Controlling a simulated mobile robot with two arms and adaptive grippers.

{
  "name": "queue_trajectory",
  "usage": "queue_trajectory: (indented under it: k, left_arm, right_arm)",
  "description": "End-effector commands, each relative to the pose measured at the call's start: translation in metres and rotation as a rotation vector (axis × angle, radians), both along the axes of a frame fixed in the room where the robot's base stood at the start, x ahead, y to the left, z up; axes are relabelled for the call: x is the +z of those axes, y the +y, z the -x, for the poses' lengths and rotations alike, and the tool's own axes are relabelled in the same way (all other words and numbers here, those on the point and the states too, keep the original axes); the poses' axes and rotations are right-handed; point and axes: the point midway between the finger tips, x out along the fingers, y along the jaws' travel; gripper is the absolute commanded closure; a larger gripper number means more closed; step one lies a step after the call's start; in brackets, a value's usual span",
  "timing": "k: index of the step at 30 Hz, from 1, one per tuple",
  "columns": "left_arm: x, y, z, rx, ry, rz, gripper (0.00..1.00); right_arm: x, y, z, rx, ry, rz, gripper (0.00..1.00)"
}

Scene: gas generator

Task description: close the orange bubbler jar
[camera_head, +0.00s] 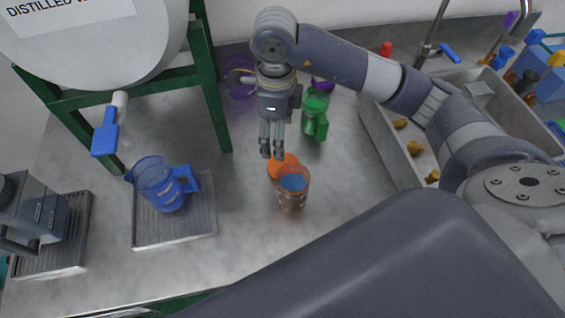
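The orange bubbler jar (292,196) stands upright on the metal bench near the middle of the view. Its top is open and blue shows inside. A round orange lid (283,165) is right behind the jar's rim; I cannot tell whether it is attached to the jar. My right gripper (271,152) points down just above the lid's back left edge. Its fingers look close together, but I cannot tell how far they are open or whether they touch the lid. My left gripper is not in view.
A green jar (314,113) and a purple jar (240,88) stand behind. A blue jug (160,186) sits on a grey tray (175,238) at left, below the distilled water tank (90,40). A sink (400,165) is at right. The bench left of the orange jar is clear.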

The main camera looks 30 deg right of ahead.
Motion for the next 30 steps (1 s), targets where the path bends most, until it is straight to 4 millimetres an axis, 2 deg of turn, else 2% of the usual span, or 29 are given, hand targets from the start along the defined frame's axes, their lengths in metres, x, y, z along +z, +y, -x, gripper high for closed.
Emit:
queue_trajectory:
  k: [4, 10, 15, 26, 30]
  left_arm:
    - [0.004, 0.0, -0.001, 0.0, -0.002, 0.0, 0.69]
    - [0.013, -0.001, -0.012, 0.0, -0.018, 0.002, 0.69]
    - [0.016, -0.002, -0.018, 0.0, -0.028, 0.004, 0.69]
    - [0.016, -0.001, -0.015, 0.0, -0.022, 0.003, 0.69]
    - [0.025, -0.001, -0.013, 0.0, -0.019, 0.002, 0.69]
  right_arm:
    - [-0.012, 0.0, 0.001, -0.002, 0.006, 0.001, 0.25]
    - [-0.047, 0.0, 0.002, -0.002, 0.006, 0.0, 0.25]
    - [-0.065, 0.0, 0.001, -0.001, 0.003, 0.0, 0.25]
    - [-0.069, 0.0, 0.0, 0.0, 0.001, -0.001, 0.25]
    - [-0.082, -0.001, 0.002, 0.0, 0.006, 0.001, 0.25]
